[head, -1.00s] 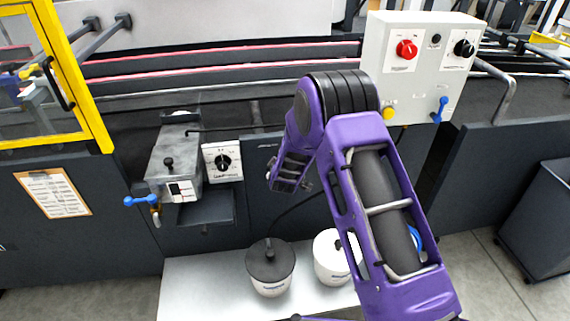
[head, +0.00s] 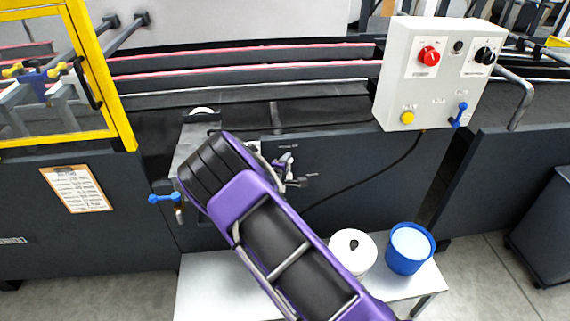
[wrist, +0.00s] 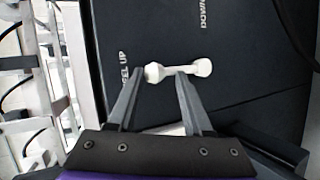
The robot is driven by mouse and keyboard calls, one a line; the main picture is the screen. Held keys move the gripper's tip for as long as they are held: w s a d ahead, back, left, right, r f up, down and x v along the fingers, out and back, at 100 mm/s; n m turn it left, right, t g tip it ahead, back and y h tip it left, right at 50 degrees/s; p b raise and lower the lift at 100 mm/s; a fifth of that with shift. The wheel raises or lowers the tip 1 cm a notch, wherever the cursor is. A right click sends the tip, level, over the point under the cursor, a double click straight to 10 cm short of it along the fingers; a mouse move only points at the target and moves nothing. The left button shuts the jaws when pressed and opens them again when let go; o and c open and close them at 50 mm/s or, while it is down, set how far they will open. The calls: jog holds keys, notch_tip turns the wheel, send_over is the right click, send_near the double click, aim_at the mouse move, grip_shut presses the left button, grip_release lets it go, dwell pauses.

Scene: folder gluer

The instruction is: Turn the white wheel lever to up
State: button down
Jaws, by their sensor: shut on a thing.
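The white wheel lever (wrist: 178,70) is a small white bar with a rounded knob at each end, in front of the dark panel (wrist: 240,60) in the wrist view. It lies across the picture, between "WHEEL UP" lettering at left and "DOWN" lettering at upper right. Which end is its pivot is not clear. My gripper (wrist: 160,77) has its two grey fingertips shut on the lever, slightly apart around its bar. In the head view my gripper (head: 288,178) is at the dark machine panel, partly behind my purple arm, and the lever there is too small to make out.
A control box (head: 437,75) with knobs and a blue lever is at upper right. A blue-handled valve (head: 166,198) is left of my arm. A white pot (head: 352,250) and a blue bucket (head: 408,248) stand on the low white table (head: 215,285).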

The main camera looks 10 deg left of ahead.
jog(key=shift+d+f, duration=0.15)
jog(key=shift+d, duration=0.15)
jog(key=shift+c, duration=2.4)
grip_release()
jog(key=shift+f, duration=0.1)
jog(key=shift+o, duration=1.3)
jog(key=shift+w, duration=0.1)
jog(key=shift+a, duration=0.1)
jog(key=p+v, duration=0.1)
jog(key=v, duration=1.6)
jog(key=shift+s+a+p, duration=0.15)
jog(key=shift+s+p, duration=0.1)
jog(key=shift+p, duration=0.15)
